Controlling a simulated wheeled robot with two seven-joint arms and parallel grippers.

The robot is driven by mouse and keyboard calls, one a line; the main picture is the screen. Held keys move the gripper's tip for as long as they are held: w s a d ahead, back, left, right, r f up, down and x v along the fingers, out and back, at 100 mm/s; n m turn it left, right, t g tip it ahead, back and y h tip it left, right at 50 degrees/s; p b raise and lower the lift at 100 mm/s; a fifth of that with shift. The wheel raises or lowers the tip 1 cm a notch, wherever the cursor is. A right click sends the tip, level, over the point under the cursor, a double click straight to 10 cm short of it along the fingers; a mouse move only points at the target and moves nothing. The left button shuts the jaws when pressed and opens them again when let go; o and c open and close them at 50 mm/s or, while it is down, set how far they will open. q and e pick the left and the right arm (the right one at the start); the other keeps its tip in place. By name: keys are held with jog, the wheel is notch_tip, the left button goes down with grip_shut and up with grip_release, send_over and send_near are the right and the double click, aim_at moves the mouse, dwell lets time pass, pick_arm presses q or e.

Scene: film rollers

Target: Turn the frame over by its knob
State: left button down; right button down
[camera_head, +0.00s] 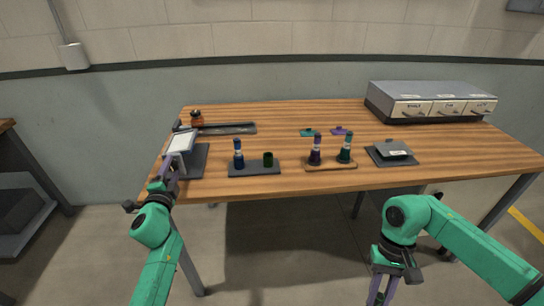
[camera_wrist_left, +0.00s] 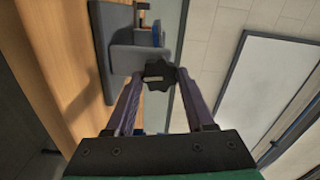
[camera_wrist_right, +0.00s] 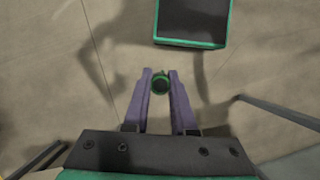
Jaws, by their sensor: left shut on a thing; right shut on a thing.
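The frame (camera_head: 181,142) is a pale panel with a grey edge, tilted on a dark stand (camera_head: 198,163) at the table's left end. My left gripper (camera_head: 168,172) is at the near left side of this stand. In the left wrist view its fingers (camera_wrist_left: 158,77) are shut on a black lobed knob (camera_wrist_left: 160,70), with a grey upright of the stand (camera_wrist_left: 130,58) behind it. My right gripper (camera_wrist_right: 160,84) is low in front of the table, mostly cut off in the head view. It is shut on a small round dark thing with a green rim (camera_wrist_right: 160,79), seen end-on.
A grey plate (camera_head: 393,149) and drawer unit (camera_head: 432,100) are at right. Bare wood separates them.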

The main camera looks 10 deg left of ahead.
pick_arm(q)
jog(key=shift+f+m, duration=0.15)
jog(key=shift+m, duration=0.75)
pick_arm(e)
jog(key=shift+f, duration=0.2)
pick_arm(q)
jog(key=shift+c, duration=1.3)
grip_release()
pick_arm(e)
jog(key=shift+f+b, duration=0.65)
jog(key=shift+b, duration=0.2)
pick_arm(q)
jog(key=v, duration=1.2)
